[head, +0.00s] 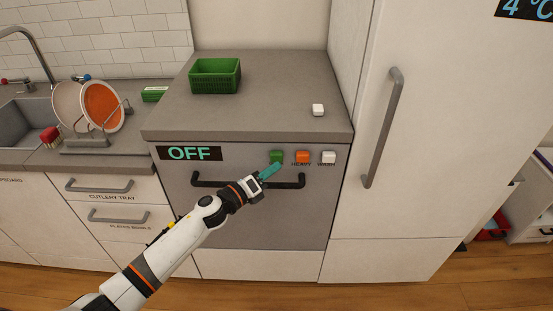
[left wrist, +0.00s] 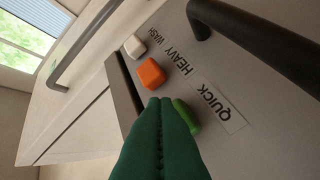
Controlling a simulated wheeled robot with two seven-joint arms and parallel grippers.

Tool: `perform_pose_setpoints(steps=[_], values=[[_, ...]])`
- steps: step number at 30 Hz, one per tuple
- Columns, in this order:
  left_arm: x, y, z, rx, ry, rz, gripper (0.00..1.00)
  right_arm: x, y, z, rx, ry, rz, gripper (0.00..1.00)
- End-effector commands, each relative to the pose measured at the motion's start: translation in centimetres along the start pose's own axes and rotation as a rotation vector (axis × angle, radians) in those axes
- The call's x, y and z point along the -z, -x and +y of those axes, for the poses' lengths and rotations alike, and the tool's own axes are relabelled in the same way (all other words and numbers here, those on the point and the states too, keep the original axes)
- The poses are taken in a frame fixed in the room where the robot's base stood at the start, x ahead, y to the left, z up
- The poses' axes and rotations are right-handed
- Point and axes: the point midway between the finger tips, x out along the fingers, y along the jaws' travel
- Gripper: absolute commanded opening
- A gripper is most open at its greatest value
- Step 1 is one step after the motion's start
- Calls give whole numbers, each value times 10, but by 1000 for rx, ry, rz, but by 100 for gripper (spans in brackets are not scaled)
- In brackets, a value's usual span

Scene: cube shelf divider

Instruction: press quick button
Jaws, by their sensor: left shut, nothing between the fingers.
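The green button (head: 277,156) is on the dishwasher front, at the left of a row of three. In the left wrist view, the green button (left wrist: 187,115) is beside the word QUICK (left wrist: 220,104) and is partly hidden by my fingers. My left gripper (head: 270,171) is shut and empty, its green fingertips just below and in front of the green button. In the left wrist view, the shut fingertips (left wrist: 161,101) overlap the button's edge; I cannot tell whether they touch it. My right gripper is not in view.
An orange button (head: 302,157) and a white button (head: 328,157) sit to the right. A dark handle (head: 293,183) runs below the buttons. The display (head: 189,153) reads OFF. A green basket (head: 215,76) and a white cube (head: 318,109) are on the counter.

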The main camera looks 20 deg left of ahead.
Motion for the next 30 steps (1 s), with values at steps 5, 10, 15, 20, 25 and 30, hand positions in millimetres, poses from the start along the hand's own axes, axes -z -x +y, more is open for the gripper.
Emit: perform_pose_setpoints(steps=[5,10,15,20,25,30], values=[[2,-4,-3,0,-1,0,0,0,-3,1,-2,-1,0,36],[4,-6,-4,0,0,0,0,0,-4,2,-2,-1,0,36],[4,-6,-4,0,0,0,0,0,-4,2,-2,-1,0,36],[4,-6,-4,0,0,0,0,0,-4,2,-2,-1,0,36],[5,-7,-5,0,0,0,0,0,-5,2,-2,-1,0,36],[6,-9,-6,0,0,-1,0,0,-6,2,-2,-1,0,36]])
